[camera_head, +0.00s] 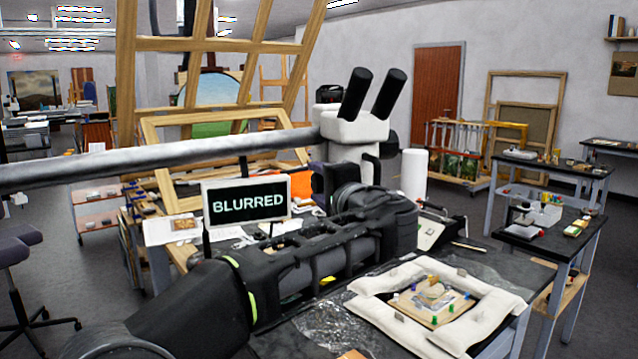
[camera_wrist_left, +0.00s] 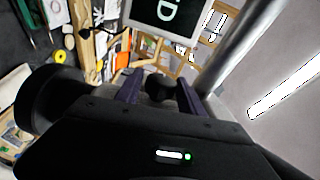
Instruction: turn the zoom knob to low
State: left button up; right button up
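The microscope (camera_head: 357,128) has a white head with two black eyepieces and hangs on a thick grey boom. My left arm reaches in from the left to just below the microscope head. In the left wrist view, my left gripper (camera_wrist_left: 160,92) has its two purple fingers apart, one on each side of a small dark round knob (camera_wrist_left: 158,86). Narrow gaps seem to show between knob and fingers. I cannot read any marking on the knob, and my left gripper hides it in the head view. My right gripper is out of view.
A small screen (camera_head: 246,200) reads "BLURRED" beside my left arm. A fragment (camera_head: 432,299) with coloured pins lies inside white padded cushions (camera_head: 495,301) on the dark table. A white cylinder (camera_head: 414,174) stands behind my gripper. The grey boom (camera_head: 150,162) runs above my arm.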

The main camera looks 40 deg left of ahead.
pick_arm(q)
grip_shut()
jog(key=shift+r+g+h+p, duration=0.3)
jog(key=shift+r+p, duration=0.1)
jog(key=shift+p, duration=0.7)
jog(key=shift+f+p, duration=0.1)
jog(key=shift+p, duration=0.2)
jog(key=shift+f+g+h, duration=0.3)
jog(key=shift+o, duration=1.6)
grip_release()
